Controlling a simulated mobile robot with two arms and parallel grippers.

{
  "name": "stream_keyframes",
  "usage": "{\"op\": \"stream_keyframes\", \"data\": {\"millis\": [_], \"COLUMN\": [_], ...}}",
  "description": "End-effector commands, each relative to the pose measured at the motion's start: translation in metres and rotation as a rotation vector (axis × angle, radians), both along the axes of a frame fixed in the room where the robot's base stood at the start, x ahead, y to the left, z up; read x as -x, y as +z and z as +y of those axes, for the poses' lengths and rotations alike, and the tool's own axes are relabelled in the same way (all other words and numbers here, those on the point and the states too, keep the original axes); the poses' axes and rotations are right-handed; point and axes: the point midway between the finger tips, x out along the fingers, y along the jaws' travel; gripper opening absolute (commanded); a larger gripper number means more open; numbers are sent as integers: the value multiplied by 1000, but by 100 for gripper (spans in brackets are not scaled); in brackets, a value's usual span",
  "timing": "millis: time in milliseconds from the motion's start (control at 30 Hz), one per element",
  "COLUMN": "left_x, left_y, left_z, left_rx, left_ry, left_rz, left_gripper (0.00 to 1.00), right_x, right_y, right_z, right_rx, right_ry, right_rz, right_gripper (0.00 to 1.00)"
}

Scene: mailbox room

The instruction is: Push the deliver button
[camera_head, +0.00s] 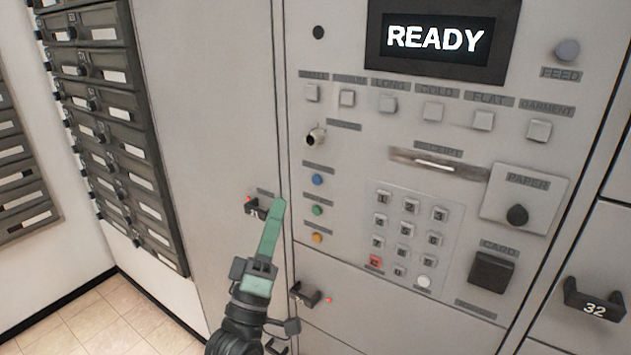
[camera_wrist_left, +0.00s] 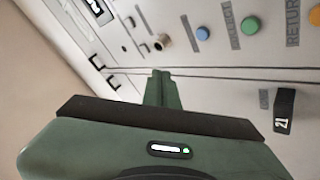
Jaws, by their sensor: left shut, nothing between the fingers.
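A column of three small round buttons is on the grey machine panel: blue (camera_head: 317,180), green (camera_head: 317,210) and orange (camera_head: 317,238), each under a dark label. In the left wrist view they are blue (camera_wrist_left: 203,33), green (camera_wrist_left: 250,26) and orange (camera_wrist_left: 315,15). The label by the orange one reads RETURN; I cannot read which one says deliver. My left gripper (camera_head: 281,204) is shut and empty, its green fingers pointing up, just left of the green button in the head view and apart from it. Its fingertips (camera_wrist_left: 160,74) also show in the wrist view. My right gripper is out of view.
A screen (camera_head: 435,38) reads READY. A keypad (camera_head: 406,235) is right of the buttons, and square buttons (camera_head: 434,111) run above. Black locker handles (camera_head: 256,208) stick out near my left gripper. Dark mailboxes (camera_head: 105,120) stand at the left.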

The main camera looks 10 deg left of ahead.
Motion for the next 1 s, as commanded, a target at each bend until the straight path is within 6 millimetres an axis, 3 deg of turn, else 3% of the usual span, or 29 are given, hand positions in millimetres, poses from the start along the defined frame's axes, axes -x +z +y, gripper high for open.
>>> {"op": "stream_keyframes", "data": {"millis": [500,700,1000], "left_x": [-63,-75,-76], "left_y": [-1,0,0], "left_z": [-23,-28,-28], "left_rx": [-1,0,0], "left_ry": [0,0,0], "left_rz": [-1,0,0], "left_gripper": [0,0,0], "right_x": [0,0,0], "right_y": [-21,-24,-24], "right_z": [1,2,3], "right_rx": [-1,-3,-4], "right_ry": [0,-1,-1], "right_rz": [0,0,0], "right_gripper": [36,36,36]}}
